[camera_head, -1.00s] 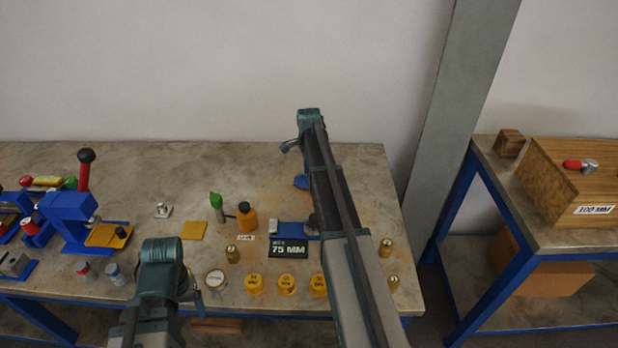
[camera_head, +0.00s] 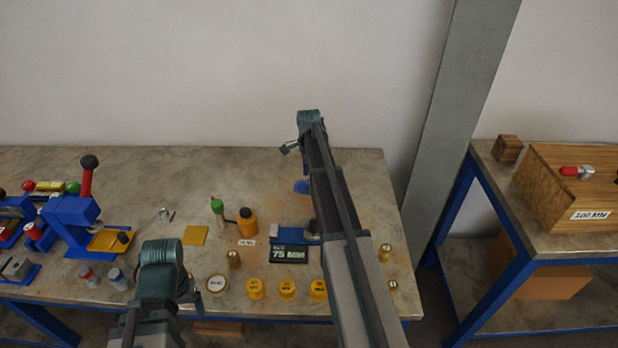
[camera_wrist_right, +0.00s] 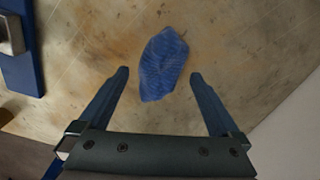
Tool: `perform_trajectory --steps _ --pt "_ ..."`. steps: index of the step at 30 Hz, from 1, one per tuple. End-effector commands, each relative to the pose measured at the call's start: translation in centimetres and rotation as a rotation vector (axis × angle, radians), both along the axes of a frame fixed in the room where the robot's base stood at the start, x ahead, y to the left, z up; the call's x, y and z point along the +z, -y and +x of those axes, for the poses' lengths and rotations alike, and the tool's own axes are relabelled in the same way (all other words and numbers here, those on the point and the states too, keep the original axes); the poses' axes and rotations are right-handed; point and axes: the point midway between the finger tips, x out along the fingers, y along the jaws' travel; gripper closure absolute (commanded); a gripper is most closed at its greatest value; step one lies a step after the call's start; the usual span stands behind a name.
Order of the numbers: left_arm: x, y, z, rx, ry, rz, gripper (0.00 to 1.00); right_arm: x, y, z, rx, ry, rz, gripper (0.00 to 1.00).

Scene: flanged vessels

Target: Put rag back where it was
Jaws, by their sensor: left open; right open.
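The rag is a crumpled blue cloth (camera_wrist_right: 163,65) lying on the stained bench top in the right wrist view. In the head view a small blue patch (camera_head: 301,187) beside my right arm appears to be the same rag. My right gripper (camera_wrist_right: 159,74) is open, its two fingers spread apart with the rag between and just beyond their tips. Nothing is held in it. My left gripper (camera_head: 190,291) is low at the front of the bench, open, with its fingertips hard to make out.
The bench (camera_head: 340,165) carries a black 75 MM display (camera_head: 289,254), yellow caps (camera_head: 287,289), brass fittings, an orange bottle (camera_head: 247,222), a yellow square (camera_head: 195,235) and a blue press (camera_head: 72,215). A second bench (camera_head: 483,180) with wooden blocks stands right. The back of the bench is clear.

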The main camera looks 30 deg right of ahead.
Motion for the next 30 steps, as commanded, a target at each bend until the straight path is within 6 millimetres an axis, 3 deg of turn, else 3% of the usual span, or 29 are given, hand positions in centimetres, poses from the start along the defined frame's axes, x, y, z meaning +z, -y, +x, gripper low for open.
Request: perform_trajectory --steps 1,18,30 --pt "1.3 0.0 0.0 0.000 0.000 0.000 0.19 1.3 0.0 0.0 0.000 0.000 0.000 0.01" --pt "9.5 0.0 0.0 0.000 0.000 0.000 0.19 9.5 0.0 0.0 0.000 0.000 0.000 0.01" --pt "10.2 0.0 0.0 0.000 0.000 0.000 0.19 10.2 0.0 0.0 0.000 0.000 0.000 0.01"
